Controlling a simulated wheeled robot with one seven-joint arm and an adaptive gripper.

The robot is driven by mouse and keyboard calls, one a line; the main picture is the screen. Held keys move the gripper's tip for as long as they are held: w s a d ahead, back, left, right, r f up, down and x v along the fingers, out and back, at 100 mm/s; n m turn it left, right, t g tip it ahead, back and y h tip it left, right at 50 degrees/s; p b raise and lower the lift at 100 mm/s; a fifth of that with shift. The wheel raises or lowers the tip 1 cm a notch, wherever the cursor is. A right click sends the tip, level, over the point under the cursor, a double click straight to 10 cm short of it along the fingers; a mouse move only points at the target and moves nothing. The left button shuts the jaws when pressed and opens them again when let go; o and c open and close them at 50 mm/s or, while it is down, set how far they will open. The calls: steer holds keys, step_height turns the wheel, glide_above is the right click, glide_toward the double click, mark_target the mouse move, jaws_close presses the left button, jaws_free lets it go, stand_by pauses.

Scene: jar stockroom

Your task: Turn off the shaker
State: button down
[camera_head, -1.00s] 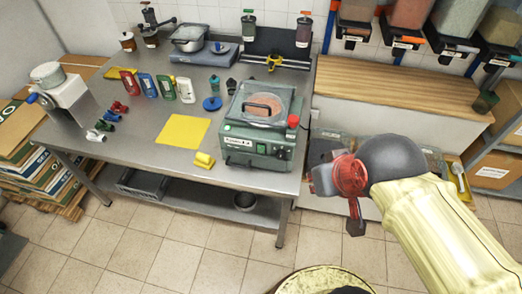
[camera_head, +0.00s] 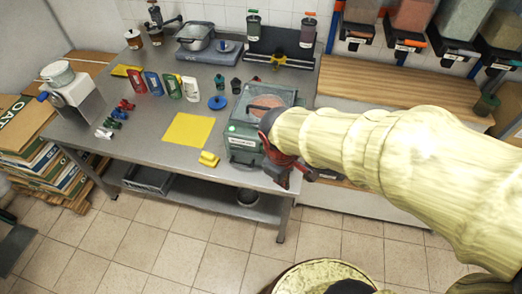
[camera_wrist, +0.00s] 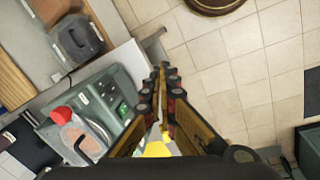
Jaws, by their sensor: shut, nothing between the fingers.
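The shaker (camera_head: 243,128) is a green box-shaped machine with a clear lid, near the front right of the steel table. My arm and gripper hide its right side and part of its front in the head view. In the wrist view the shaker (camera_wrist: 108,98) lies left of the fingers, with a red knob (camera_wrist: 60,114) on top and small controls on its front panel (camera_wrist: 122,107). My gripper (camera_head: 287,178) is shut and empty, in front of the shaker's right front. Its closed fingertips (camera_wrist: 161,72) appear beside the panel, apart from it. The switch's state cannot be told.
A yellow block (camera_head: 209,159) and a yellow mat (camera_head: 187,129) lie left of the shaker on the steel table (camera_head: 150,146). Bottles (camera_head: 172,86) stand farther back. A wooden counter (camera_head: 400,85) is behind my arm.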

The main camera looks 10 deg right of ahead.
steer(key=w+a+f+n+t, duration=0.1)
steer(key=w+a+f+n, duration=0.1)
steer(key=w+n, duration=0.5)
steer(key=w+a+f+n+t+p, duration=0.1)
steer(key=w+a+f+n, duration=0.2)
steer(key=w+n, duration=0.4)
steer(key=shift+a+f+n+t, duration=0.35)
steer(key=shift+f+n, duration=0.25)
steer(key=shift+n, duration=3.9)
steer(key=shift+f, duration=0.1)
steer(key=w+d+f+b, duration=0.3)
steer(key=w+f, duration=0.4)
steer(key=f, duration=0.1)
steer(key=shift+f, duration=0.25)
